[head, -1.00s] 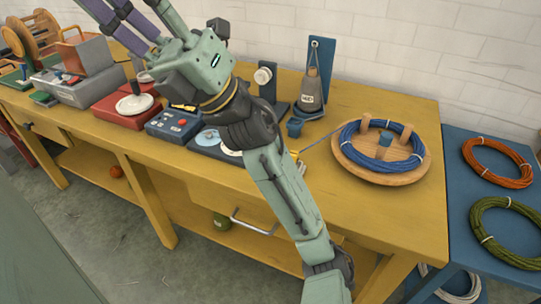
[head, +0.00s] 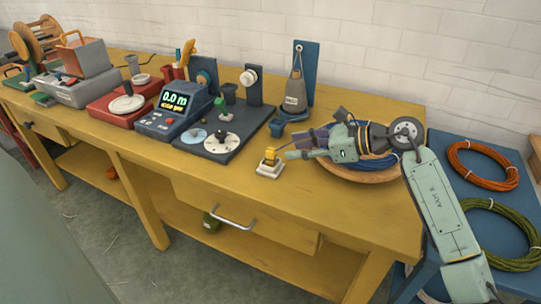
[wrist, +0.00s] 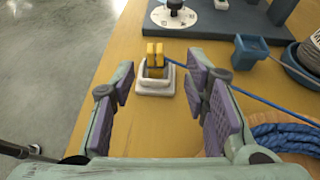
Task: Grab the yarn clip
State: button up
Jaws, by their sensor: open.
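The yarn clip (head: 269,157) is a small yellow clip on a white base near the front of the yellow bench. In the wrist view the clip (wrist: 155,58) stands upright just beyond my fingers, in line with the gap between them. A blue strand runs from it to the right, past the right finger. My gripper (head: 298,146) is open and empty, low over the bench, just right of the clip. Its purple-padded fingers (wrist: 160,84) frame the clip in the wrist view without visibly touching it.
A wooden disc with a blue coil (wrist: 280,136) lies under my wrist. A dark meter panel (head: 222,143) and display box (head: 172,112) stand behind and left of the clip. Bare bench lies in front.

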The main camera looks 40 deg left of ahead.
aim_at(274, 150)
jog(key=x, duration=0.2)
jog(key=shift+s+a+p, duration=0.15)
jog(key=shift+a+p, duration=0.1)
jog(key=shift+p, duration=0.05)
jog(key=x, duration=0.1)
jog(key=p+x, duration=0.1)
jog(key=x, duration=0.1)
jog(key=p+x, duration=0.1)
jog(key=shift+s+a+f, duration=0.1)
jog(key=shift+s, duration=0.25)
jog(key=shift+s+a+f, duration=0.1)
jog(key=shift+a+f, duration=0.25)
jog(key=shift+a, duration=0.1)
jog(key=shift+c, duration=0.4)
jog(key=c, duration=0.9)
jog(key=shift+r, duration=0.1)
